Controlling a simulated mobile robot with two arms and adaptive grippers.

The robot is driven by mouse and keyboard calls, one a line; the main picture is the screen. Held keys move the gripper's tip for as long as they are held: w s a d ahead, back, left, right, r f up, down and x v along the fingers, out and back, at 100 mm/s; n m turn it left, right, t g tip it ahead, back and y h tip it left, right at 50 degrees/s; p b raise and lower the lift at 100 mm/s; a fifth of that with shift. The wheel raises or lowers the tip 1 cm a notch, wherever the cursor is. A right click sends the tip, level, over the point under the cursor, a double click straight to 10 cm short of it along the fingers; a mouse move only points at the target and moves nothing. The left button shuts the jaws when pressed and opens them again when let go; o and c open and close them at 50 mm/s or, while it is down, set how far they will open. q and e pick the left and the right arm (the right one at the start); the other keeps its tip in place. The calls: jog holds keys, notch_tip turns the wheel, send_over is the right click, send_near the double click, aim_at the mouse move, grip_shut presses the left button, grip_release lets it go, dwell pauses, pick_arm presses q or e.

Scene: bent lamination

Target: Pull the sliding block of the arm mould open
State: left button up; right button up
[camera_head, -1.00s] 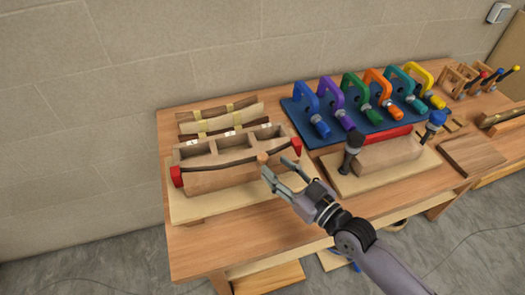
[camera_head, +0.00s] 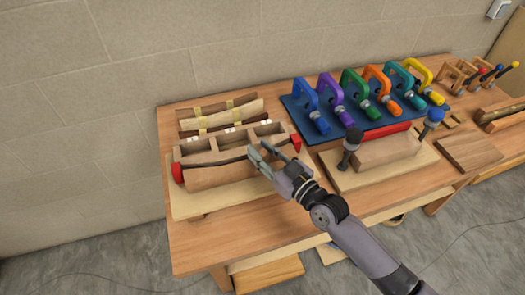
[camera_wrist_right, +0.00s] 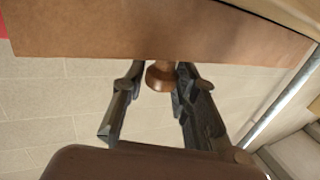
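The arm mould sits on a pale base board (camera_head: 188,207) at the left of the bench. It has a compartmented wooden frame (camera_head: 222,146), red end pieces (camera_head: 177,172) and a dark curved strip along its front. The brown sliding block (camera_head: 210,176) is in front, close against the strip. In the right wrist view, a round wooden knob (camera_wrist_right: 160,78) stands out from the block's face (camera_wrist_right: 150,32). My right gripper (camera_head: 263,151) is open at the block's right part, its fingers (camera_wrist_right: 158,72) on either side of the knob. My left gripper is out of view.
Curved wooden strips (camera_head: 220,119) lie behind the mould. Colored clamps stand on a blue mat (camera_head: 345,132) to the right. A second mould (camera_head: 387,151) with dark upright clamps is close to the right. The bench front (camera_head: 235,232) before the mould is clear.

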grip_shut()
dwell(0.3)
jog(key=s, duration=0.1)
jog(key=s+d+p, duration=0.1)
jog(key=s, duration=0.1)
jog(key=shift+s, duration=0.15)
jog(key=shift+o, duration=2)
grip_release()
jog(key=shift+d, duration=0.15)
jog(key=v, duration=1.2)
jog(key=shift+f, duration=0.1)
